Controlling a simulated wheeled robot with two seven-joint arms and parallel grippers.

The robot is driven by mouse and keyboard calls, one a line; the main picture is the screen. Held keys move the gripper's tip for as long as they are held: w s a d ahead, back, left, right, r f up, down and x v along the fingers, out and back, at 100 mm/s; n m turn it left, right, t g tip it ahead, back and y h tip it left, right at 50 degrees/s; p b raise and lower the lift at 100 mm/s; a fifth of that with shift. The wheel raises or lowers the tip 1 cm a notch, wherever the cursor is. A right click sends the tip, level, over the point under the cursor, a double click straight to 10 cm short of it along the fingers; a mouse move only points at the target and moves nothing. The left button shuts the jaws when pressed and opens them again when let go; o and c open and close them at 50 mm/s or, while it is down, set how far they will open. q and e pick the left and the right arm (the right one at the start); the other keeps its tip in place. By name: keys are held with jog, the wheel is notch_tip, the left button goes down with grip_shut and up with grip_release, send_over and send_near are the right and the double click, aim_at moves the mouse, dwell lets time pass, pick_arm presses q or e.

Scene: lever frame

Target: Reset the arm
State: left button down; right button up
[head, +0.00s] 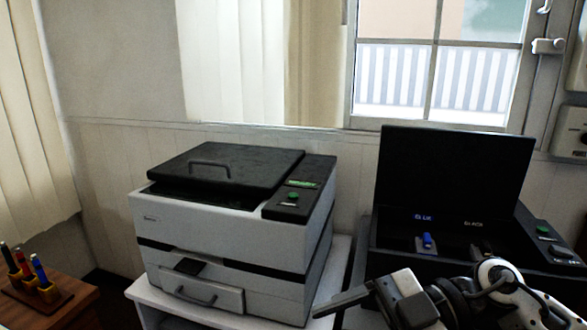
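My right arm comes in from the lower right, and its gripper (342,301) points left, in front of the gap between the white printer (225,232) and the black open case (455,165). No object shows in it, and its finger gap cannot be made out. My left gripper is not in view. The case has its lid raised; inside are a small blue piece (427,241) under a blue label and a dark piece (475,251) under a second label. A green button (542,229) sits on its right side. No separate lever frame is clearly visible.
The printer stands on a white stand (146,306), its dark lid (225,170) slightly raised, with a green button (293,196). At the lower left, a wooden holder (38,295) with colored pens sits on a brown table (75,290). A window (440,80) is behind.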

jog(key=w+d+f+m+t+h, duration=0.1)
jog(key=w+f+m+t, duration=0.25)
jog(key=m+t, duration=0.55)
jog(key=w+d+f+m+t+h, duration=0.1)
jog(key=w+f+m+t, duration=0.25)
jog(key=m+t, duration=0.55)
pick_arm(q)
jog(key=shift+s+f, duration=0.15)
pick_arm(e)
jog(key=s+d+f+m+g+h, duration=0.1)
jog(key=s+f+h, duration=0.4)
jog(key=f, duration=0.6)
jog(key=s+d+f+m+g+h, duration=0.2)
jog(key=s+d+f+h, duration=0.3)
jog(key=f, duration=0.7)
jog(key=shift+s+m+g, duration=0.3)
jog(key=shift+s+g, duration=0.5)
jog(key=shift+s, duration=0.3)
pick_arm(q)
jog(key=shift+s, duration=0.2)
pick_arm(e)
jog(key=shift+r, duration=0.1)
